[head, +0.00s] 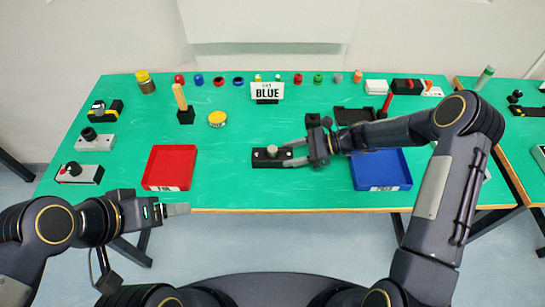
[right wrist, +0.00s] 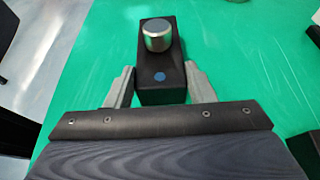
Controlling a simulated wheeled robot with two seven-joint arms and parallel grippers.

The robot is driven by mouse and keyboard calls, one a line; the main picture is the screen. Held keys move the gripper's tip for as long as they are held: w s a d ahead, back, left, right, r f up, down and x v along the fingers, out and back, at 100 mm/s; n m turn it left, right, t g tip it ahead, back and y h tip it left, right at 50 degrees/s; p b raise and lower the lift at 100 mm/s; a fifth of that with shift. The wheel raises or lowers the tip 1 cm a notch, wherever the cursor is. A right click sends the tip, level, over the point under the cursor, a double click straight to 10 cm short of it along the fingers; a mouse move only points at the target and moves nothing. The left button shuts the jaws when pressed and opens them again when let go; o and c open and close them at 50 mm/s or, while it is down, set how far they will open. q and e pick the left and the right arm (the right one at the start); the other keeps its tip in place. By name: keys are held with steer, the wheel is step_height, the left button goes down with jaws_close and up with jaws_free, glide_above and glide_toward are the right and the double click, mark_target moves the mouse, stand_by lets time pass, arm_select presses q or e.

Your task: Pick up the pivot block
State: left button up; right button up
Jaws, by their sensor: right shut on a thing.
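The pivot block is a black block (head: 259,161) with a round grey metal knob on top. It is near the front middle of the green table, between the red tray and the blue tray. My right gripper (head: 296,156) reaches it from the right and is shut on its near end. In the right wrist view the fingers lie on both sides of the block (right wrist: 161,96), below the knob and a blue dot. I cannot tell whether the block touches the table. My left gripper (head: 177,209) is off the table's front edge, apart from everything; its finger gap is unclear.
A red tray (head: 149,184) is left of the block, a blue tray (head: 405,183) to the right, partly behind my right arm. A "BLUE" sign (head: 267,92) and several small parts line the back. Several devices stand at the left edge.

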steer(key=c, duration=0.4)
steer(key=shift+r, duration=0.2)
step_height(320, 180, up, 10)
steer(key=shift+f+b, duration=0.1)
steer(key=shift+b, duration=0.7)
steer(key=shift+f, duration=0.15)
steer(key=shift+f+b, duration=2.9)
steer(key=shift+f, duration=1.4)
steer(key=shift+f+b, duration=0.35)
steer(key=shift+f, duration=0.45)
